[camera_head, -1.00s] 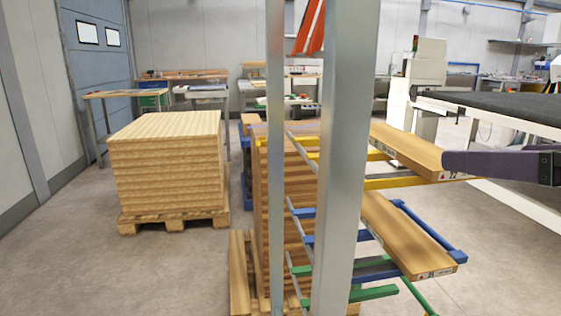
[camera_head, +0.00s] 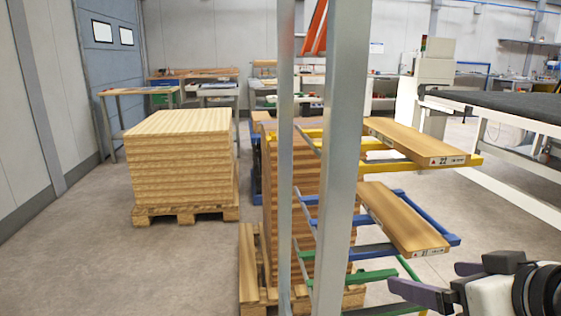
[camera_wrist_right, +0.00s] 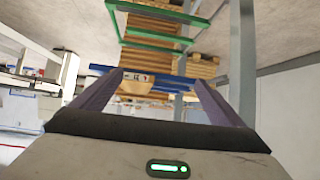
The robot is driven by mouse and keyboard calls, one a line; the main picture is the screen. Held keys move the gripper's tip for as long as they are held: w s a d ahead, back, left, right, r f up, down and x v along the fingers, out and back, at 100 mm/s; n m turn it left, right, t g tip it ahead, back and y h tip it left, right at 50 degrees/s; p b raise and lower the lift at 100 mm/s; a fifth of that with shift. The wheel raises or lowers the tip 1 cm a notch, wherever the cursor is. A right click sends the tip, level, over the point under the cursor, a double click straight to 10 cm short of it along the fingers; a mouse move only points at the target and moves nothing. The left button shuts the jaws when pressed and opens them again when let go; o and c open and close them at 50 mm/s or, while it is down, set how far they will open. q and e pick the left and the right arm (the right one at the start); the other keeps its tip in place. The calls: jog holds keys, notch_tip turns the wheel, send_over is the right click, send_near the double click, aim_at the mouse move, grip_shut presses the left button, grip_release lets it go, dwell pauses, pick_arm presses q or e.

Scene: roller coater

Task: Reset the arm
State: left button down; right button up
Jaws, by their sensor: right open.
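My right gripper (camera_head: 424,276) is at the lower right of the head view, in front of and below the rack's boards. Its two dark purple fingers are apart with nothing between them. In the right wrist view its fingers (camera_wrist_right: 158,80) point towards the rack, upside down there. An upper wooden board (camera_head: 415,141) with a label on its end lies on the yellow rack arms. A lower wooden board (camera_head: 402,219) lies on the blue arms. My left gripper is out of view.
The rack's grey upright (camera_head: 341,150) stands close in front. Green rack arms (camera_head: 372,278) are just left of my right gripper. A stack of boards (camera_head: 180,160) sits on a pallet at left. A conveyor (camera_head: 500,103) stands at right. Floor between stack and wall is clear.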

jog(key=s+a+f+g, duration=0.1)
jog(key=s+f+g, duration=0.15)
jog(key=f, duration=0.65)
jog(key=s+a+f+g, duration=0.1)
jog(key=s+f, duration=0.3)
jog(key=f, duration=0.4)
jog(key=s+f+g+h, duration=0.2)
jog(key=s+f+g, duration=0.2)
jog(key=s+f, duration=1.05)
jog(key=w+a+f+t+y, duration=0.35)
jog(key=a+t, duration=0.25)
jog(key=a, duration=0.2)
pick_arm(q)
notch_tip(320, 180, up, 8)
jog(key=p, duration=1.2)
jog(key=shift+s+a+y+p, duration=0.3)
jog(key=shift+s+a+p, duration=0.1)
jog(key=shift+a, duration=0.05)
pick_arm(e)
notch_tip(320, 180, up, 8)
jog(key=d+h, duration=0.1)
jog(key=shift+w+d+f+g, duration=0.15)
jog(key=shift+w+d+g, duration=0.05)
jog(key=shift+w+g, duration=0.25)
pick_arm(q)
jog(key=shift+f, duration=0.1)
